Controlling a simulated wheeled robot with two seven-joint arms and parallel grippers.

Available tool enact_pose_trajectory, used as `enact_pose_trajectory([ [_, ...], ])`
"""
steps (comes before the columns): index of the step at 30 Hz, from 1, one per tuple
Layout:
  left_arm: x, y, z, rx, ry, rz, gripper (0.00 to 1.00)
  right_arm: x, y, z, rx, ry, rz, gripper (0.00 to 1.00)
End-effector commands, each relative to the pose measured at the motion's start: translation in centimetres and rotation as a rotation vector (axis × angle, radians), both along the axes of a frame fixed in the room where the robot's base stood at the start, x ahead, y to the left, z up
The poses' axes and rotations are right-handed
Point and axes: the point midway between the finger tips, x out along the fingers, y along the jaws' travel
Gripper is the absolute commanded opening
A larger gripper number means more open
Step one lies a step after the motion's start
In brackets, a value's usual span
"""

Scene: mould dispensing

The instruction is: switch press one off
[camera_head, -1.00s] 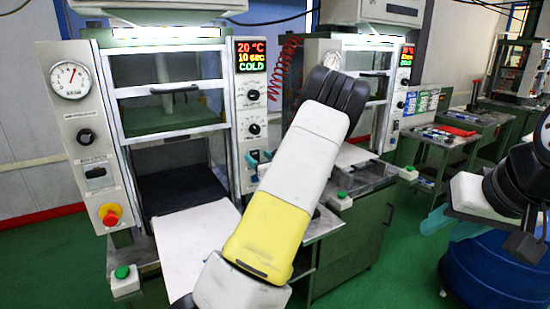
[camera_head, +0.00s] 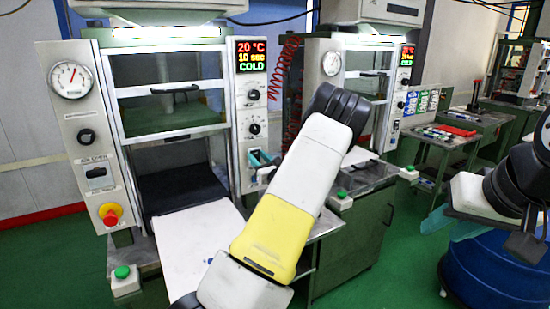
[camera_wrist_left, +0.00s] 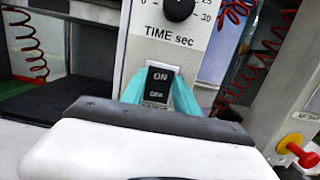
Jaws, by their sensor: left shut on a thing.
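Press one (camera_head: 170,120) stands at the left in the head view. Its display (camera_head: 251,56) reads 20 °C, 10 sec, COLD. In the left wrist view its black ON/OFF switch (camera_wrist_left: 158,85) sits on the panel below the TIME sec knob (camera_wrist_left: 178,8). My left gripper (camera_head: 259,160) is at the lower part of the panel. Its teal fingers (camera_wrist_left: 157,93) stand on both sides of the switch and are closed on it. Which way the switch is tipped is unclear. My right gripper (camera_head: 450,224) hangs at the right edge, away from the presses, partly cut off and small.
A white sheet-like surface (camera_head: 195,245) lies in front of press one. A red emergency knob (camera_head: 111,214) and a green button (camera_head: 122,271) are on its left side. A second press (camera_head: 355,80) stands behind my left arm. A blue drum (camera_head: 490,275) is at the lower right.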

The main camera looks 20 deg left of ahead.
Motion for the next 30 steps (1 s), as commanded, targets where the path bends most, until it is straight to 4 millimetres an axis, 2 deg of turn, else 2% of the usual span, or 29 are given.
enact_pose_trajectory([
  [7,-0.04,-0.07,-0.45,0.110,-0.094,-0.001,0.00,0.00,0.00,0.00,0.000,0.000,0.000,0.36],
  [17,-0.06,-0.11,-0.39,0.121,-0.108,-0.001,0.00,0.00,0.00,0.00,0.000,0.000,0.000,0.36],
  [18,-0.06,-0.11,-0.39,0.121,-0.108,-0.001,0.38,0.00,0.00,0.00,0.000,0.000,0.000,0.36],
  [21,-0.06,-0.11,-0.40,0.120,-0.107,-0.001,0.58,0.00,0.00,0.00,0.000,0.000,0.000,0.36],
  [30,-0.09,-0.14,-0.44,0.120,-0.106,-0.001,0.58,0.00,0.00,0.00,0.000,0.000,0.000,0.36],
])
